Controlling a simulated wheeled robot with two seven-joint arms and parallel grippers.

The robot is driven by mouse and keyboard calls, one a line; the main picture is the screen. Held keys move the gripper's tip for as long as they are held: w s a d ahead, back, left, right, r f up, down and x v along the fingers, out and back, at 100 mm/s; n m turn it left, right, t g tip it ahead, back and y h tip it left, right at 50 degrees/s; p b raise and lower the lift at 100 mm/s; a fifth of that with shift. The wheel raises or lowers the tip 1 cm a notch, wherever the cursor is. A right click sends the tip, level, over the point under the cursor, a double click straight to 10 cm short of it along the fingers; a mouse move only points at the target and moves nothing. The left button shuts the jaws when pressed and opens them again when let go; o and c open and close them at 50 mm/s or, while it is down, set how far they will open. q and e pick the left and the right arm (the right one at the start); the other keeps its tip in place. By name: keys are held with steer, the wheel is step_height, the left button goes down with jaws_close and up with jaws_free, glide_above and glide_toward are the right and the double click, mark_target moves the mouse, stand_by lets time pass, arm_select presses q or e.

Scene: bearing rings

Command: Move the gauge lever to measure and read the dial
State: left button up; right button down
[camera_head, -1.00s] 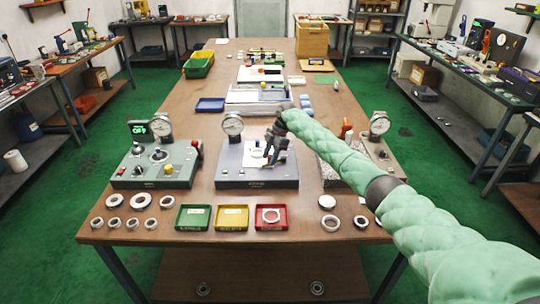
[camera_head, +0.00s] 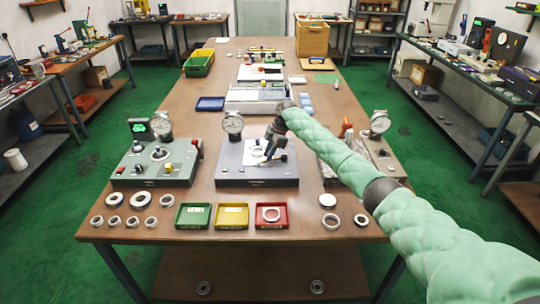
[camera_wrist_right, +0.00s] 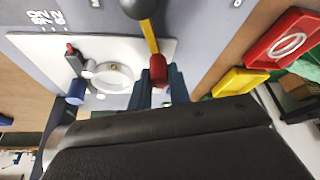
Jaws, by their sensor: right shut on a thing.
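The middle gauge station (camera_head: 235,178) is a grey box with a round dial (camera_head: 233,124) on a post; its reading is too small to make out. A pale ring (camera_wrist_right: 112,77) lies on the station's white plate (camera_wrist_right: 140,50), between small pins. The gauge lever (camera_wrist_right: 151,38) is a yellow rod with a red end. My right gripper (camera_wrist_right: 161,82) is shut on the lever's red end, beside the ring; it also shows above the station in the head view (camera_head: 272,152). The fingers partly hide the plate in the head view. My left gripper is out of view.
Green (camera_head: 193,227), yellow (camera_head: 232,226) and red (camera_head: 271,226) trays stand in front, the red one holding a ring. Loose rings lie either side. A green-grey station (camera_head: 140,175) stands left, and another dial (camera_head: 380,123) right.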

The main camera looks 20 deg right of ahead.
steer(key=w+m+t, duration=0.1)
steer(key=m, duration=0.1)
steer(key=shift+w+m, duration=0.3)
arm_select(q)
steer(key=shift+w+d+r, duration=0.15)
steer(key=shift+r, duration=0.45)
arm_select(e)
steer(key=shift+w+d+m+t, duration=0.1)
steer(key=shift+w+m+t, duration=0.25)
steer(key=shift+m, duration=0.35)
steer(key=shift+w+r, duration=0.1)
steer(key=shift+r, duration=0.05)
steer(key=c, duration=1.3)
jaws_free()
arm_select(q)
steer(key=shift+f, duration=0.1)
arm_select(e)
steer(key=shift+d+r, duration=0.15)
steer(key=shift+d, duration=0.05)
arm_select(q)
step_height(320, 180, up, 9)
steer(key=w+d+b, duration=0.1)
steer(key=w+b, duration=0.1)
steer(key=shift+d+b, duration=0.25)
steer(key=shift+b, duration=0.15)
arm_select(e)
steer(key=v, duration=0.7)
steer(key=shift+r, duration=0.15)
